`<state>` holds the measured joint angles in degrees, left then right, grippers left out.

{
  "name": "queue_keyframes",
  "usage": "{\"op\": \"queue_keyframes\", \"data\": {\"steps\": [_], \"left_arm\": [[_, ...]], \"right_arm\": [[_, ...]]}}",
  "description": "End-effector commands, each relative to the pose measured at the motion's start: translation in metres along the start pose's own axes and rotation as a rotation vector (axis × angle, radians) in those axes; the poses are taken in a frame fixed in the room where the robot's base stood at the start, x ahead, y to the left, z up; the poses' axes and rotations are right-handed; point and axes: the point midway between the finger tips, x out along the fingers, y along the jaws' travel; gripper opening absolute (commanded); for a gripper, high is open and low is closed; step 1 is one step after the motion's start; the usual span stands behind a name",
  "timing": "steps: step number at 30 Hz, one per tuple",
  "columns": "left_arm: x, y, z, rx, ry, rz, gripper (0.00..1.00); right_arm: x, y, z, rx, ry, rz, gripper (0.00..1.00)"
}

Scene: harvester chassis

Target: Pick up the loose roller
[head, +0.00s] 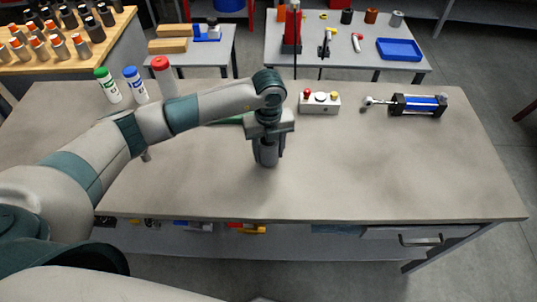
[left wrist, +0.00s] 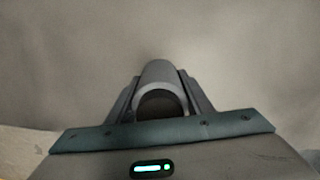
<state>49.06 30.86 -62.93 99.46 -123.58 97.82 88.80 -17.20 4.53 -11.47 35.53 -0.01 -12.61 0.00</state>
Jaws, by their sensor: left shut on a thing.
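My left gripper points down and is shut on the roller. In the left wrist view the roller (left wrist: 161,80) sits between the two fingers, with its dark hollow end facing the camera. I cannot tell whether its lower end touches the bench top. My right gripper is not in view.
On the workbench (head: 400,180) stand a control box (head: 320,103) with coloured buttons and a blue-and-black cylinder actuator (head: 418,104) at the right. Green, blue and red-capped bottles (head: 136,84) stand at the back left. The front right of the bench is clear.

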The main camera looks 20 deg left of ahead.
Motion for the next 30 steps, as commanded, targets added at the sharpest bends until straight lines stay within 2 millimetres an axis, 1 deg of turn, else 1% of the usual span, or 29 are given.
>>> {"op": "queue_keyframes", "data": {"steps": [1,6,8,14,21,24,27,30], "left_arm": [[-0.004,-0.001,0.001,0.002,-0.003,-0.003,0.08],[-0.024,-0.001,0.001,0.002,-0.003,-0.005,0.08],[-0.027,0.000,-0.008,0.004,-0.001,-0.003,0.08],[-0.042,0.003,-0.035,0.006,-0.001,-0.004,0.08],[-0.068,0.007,-0.077,0.006,-0.002,-0.006,0.08],[-0.077,0.009,-0.092,0.006,-0.002,-0.005,0.08],[-0.085,0.011,-0.102,0.004,-0.003,-0.004,0.08],[-0.090,0.012,-0.110,0.004,-0.001,-0.003,0.08]], "right_arm": [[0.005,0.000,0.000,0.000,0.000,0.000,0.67],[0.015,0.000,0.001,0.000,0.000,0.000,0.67],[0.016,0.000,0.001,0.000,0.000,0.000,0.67],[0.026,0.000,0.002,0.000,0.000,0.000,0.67],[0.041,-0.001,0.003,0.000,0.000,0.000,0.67],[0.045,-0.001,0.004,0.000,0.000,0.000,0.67],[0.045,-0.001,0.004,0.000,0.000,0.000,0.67],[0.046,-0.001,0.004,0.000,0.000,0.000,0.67]]}}
